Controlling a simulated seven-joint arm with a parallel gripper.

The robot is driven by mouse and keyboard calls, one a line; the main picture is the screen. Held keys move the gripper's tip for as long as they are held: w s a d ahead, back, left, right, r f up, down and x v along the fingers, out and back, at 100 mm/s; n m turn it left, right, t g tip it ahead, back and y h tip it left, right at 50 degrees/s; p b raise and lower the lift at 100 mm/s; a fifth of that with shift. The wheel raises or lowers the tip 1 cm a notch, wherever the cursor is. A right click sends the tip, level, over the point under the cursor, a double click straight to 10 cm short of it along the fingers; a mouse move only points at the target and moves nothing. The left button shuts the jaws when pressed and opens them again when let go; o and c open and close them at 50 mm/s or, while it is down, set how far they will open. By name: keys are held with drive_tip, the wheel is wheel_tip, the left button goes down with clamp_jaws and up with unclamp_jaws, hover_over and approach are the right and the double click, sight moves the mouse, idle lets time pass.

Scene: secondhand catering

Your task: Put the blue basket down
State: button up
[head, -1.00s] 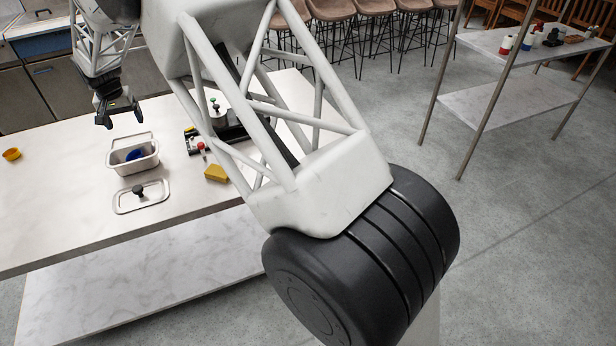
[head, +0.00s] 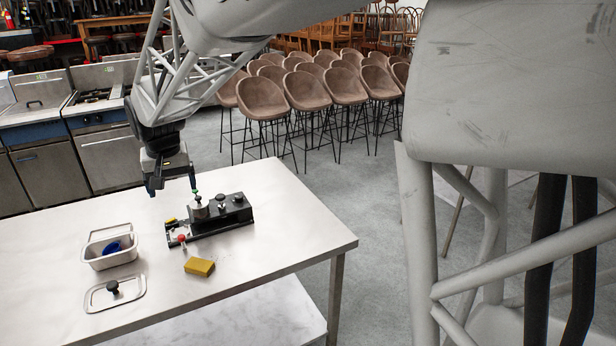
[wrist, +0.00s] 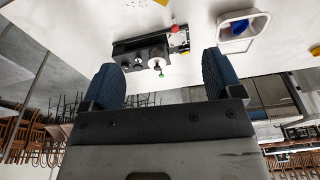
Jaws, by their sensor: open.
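A small blue object (head: 113,247), perhaps the blue basket, lies inside a pale rectangular container (head: 97,262) on the white table. Only its upper part shows, so its shape is hard to tell. The wrist view also shows the blue object (wrist: 240,27) in the container (wrist: 256,40) at upper right. My gripper (head: 172,183) is open and empty, above the table's back edge, right of the container and near a black fixture. Its two blue-padded fingers (wrist: 163,78) stand wide apart in the wrist view with nothing between them.
The black fixture (head: 233,214) carries a metal cylinder (head: 199,209) with a green tip below my gripper. A yellow block (head: 199,267) and a lid with a black knob (head: 113,288) lie in front. The table's right end (head: 315,240) is clear. Bar stools (head: 262,100) stand behind.

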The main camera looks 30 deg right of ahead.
drive_tip(key=s+d+r, duration=0.1)
drive_tip(key=s+d, duration=0.4)
drive_tip(key=s, duration=0.5)
drive_tip(key=s+d+r, duration=0.1)
drive_tip(key=s+d, duration=0.4)
drive_tip(key=s, duration=0.4)
drive_tip(key=s+d+f, duration=0.2)
drive_tip(key=s, duration=0.6)
drive_tip(key=s+d+f, duration=0.2)
drive_tip(key=s, duration=0.7)
drive_tip(key=shift+s+d+f+n+t, duration=0.2)
drive_tip(key=shift+s+n+t, duration=0.1)
drive_tip(key=shift+t, duration=0.1)
drive_tip(key=shift+o, duration=0.4)
drive_tip(key=shift+w, duration=0.2)
